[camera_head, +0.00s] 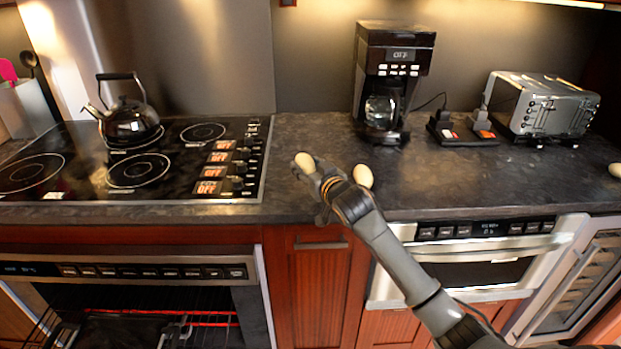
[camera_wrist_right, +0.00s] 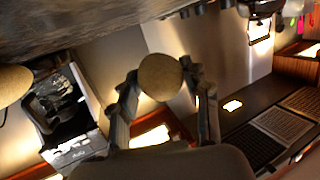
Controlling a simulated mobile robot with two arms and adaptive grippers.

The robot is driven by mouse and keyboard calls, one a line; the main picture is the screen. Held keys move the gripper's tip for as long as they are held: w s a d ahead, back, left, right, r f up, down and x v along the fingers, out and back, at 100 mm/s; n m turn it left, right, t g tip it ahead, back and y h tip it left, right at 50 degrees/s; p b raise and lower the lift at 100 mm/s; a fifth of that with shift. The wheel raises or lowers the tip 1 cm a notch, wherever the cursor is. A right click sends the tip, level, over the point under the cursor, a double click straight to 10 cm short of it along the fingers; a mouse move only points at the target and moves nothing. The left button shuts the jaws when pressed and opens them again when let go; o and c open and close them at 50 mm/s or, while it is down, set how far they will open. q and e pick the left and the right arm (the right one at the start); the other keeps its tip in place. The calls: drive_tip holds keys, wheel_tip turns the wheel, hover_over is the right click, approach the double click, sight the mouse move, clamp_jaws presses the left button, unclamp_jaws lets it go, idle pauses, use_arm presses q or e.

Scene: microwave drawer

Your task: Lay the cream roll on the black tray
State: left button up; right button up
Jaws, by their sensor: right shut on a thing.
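My right gripper (camera_head: 321,182) is shut on a pale cream roll (camera_head: 304,161), held over the front of the counter just right of the cooktop. In the right wrist view the roll (camera_wrist_right: 160,77) sits between the two fingertips (camera_wrist_right: 160,84). A second pale roll (camera_head: 362,176) is beside the gripper near the counter's front edge; it seems to show at the left edge of the wrist view (camera_wrist_right: 13,86). A low black tray (camera_head: 466,141) with two small shakers stands between the coffee maker and the toaster. My left gripper is not in view.
A coffee maker (camera_head: 390,78) stands at the back and a toaster (camera_head: 543,104) at the right. A kettle (camera_head: 128,118) sits on the cooktop (camera_head: 75,175). Another pale rounded item (camera_head: 615,170) lies at the right edge. The counter between (camera_head: 470,180) is mostly clear.

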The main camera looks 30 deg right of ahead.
drive_tip(key=shift+w+d+f, duration=0.3)
drive_tip(key=shift+d+f, duration=0.05)
drive_tip(key=shift+f, duration=0.2)
drive_tip(key=f, duration=0.1)
drive_tip(key=f+p, duration=0.1)
drive_tip(key=f, duration=0.1)
drive_tip(key=shift+w+d, duration=0.2)
drive_tip(key=shift+d, duration=0.1)
drive_tip(key=shift+f, duration=0.2)
drive_tip(key=shift+f, duration=0.25)
drive_tip(key=o, duration=1.2)
drive_tip(key=shift+o, duration=0.2)
